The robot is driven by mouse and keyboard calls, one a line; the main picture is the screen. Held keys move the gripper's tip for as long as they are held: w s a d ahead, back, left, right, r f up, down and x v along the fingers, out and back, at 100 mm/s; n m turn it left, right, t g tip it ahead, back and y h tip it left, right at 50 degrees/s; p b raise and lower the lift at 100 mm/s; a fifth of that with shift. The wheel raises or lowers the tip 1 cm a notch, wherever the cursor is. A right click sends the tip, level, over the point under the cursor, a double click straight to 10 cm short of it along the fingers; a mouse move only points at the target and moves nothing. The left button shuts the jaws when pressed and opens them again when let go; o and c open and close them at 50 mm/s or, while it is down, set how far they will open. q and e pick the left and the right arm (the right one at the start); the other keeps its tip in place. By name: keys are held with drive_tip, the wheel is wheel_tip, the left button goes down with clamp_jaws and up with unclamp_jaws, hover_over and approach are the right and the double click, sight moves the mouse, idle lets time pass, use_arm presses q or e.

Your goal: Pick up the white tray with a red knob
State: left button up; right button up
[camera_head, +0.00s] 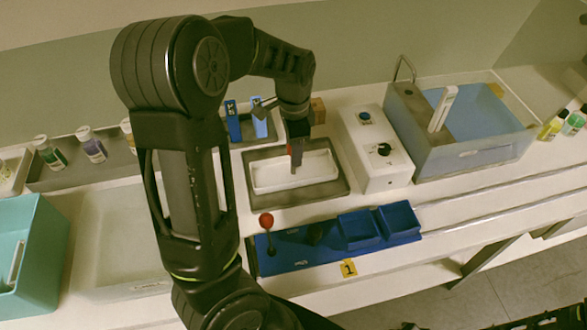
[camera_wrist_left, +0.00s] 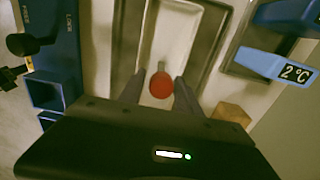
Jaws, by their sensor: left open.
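The white tray (camera_head: 268,178) lies in a grey recessed frame in the middle of the counter. In the left wrist view the tray (camera_wrist_left: 172,35) runs up from between my fingers. Its red knob (camera_wrist_left: 160,84) shows as a round top between the two fingertips. My left gripper (camera_head: 296,158) points down over the tray and hides part of it in the head view. In the left wrist view the gripper (camera_wrist_left: 158,90) is open, with one finger on each side of the knob. Whether the fingers touch it I cannot tell. My right gripper is not in view.
A blue panel with bins (camera_head: 300,255) and a red-ball lever (camera_head: 266,220) lies in front. A white box (camera_head: 375,150) stands right of the tray, and a sink-like basin (camera_head: 470,120) beyond it. Blue holders (camera_head: 233,122) stand behind. A teal bin (camera_head: 40,260) is at left.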

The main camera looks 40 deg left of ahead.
sight(293, 173)
use_arm(q)
drive_tip(key=shift+a+f+p, duration=0.1)
drive_tip(key=shift+f+p, duration=0.35)
drive_tip(key=shift+f, duration=2.15)
drive_tip(key=shift+c, duration=0.2)
clamp_jaws()
